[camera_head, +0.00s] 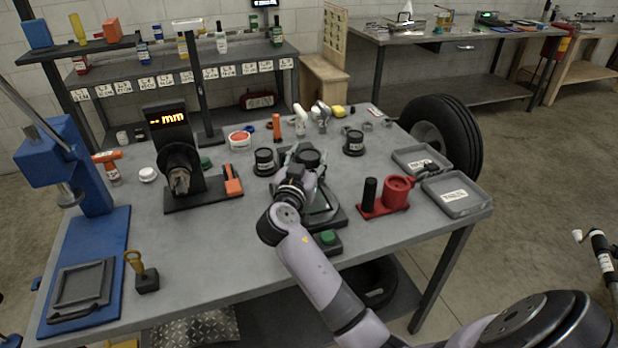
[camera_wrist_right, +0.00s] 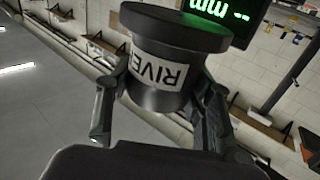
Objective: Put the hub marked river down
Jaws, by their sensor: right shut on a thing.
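The hub marked river is a short black cylinder with a wider flange and a white label; in the right wrist view the hub (camera_wrist_right: 160,75) shows the letters "RIVE", upside down. My right gripper (camera_wrist_right: 160,110) is shut on it, one finger on each side. In the head view the hub (camera_head: 309,157) is partly hidden by my right gripper (camera_head: 303,172), above a dark fixture (camera_head: 328,215) at the table's middle. I cannot tell whether the hub touches anything below. My left gripper is not in view.
Two other labelled black hubs (camera_head: 265,162) (camera_head: 354,143) stand nearby on the grey table (camera_head: 235,245). A red stand (camera_head: 397,193) and two shallow grey trays (camera_head: 462,204) (camera_head: 408,154) are right. A gauge (camera_head: 168,117) reading "-- mm" and a blue press (camera_head: 85,180) are left.

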